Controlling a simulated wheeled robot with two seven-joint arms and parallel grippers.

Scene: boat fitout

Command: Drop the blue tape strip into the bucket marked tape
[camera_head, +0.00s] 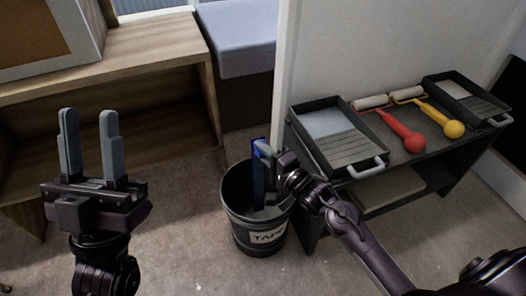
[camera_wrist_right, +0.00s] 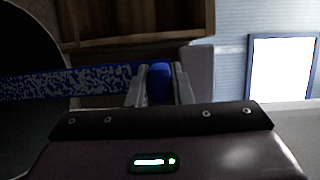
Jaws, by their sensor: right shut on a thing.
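The blue tape strip (camera_head: 258,187) hangs upright at the mouth of the dark bucket (camera_head: 240,222), which has a white label reading TAPE. My right gripper (camera_head: 265,150) is shut on the strip, above the bucket's opening. In the right wrist view the strip (camera_wrist_right: 70,82) runs left from between the fingers (camera_wrist_right: 160,85), with a speckled face. The strip's lower end appears to be inside the bucket's rim, though I cannot tell how deep. My left gripper (camera_head: 88,145) is open and empty, raised at the left, away from the bucket.
A dark shelf table (camera_head: 400,158) at right holds two paint trays (camera_head: 338,140) (camera_head: 462,98), a red-handled roller (camera_head: 405,135) and a yellow-handled roller (camera_head: 440,115). A wooden bench (camera_head: 150,50) stands at left. Carpet around the bucket's front is clear.

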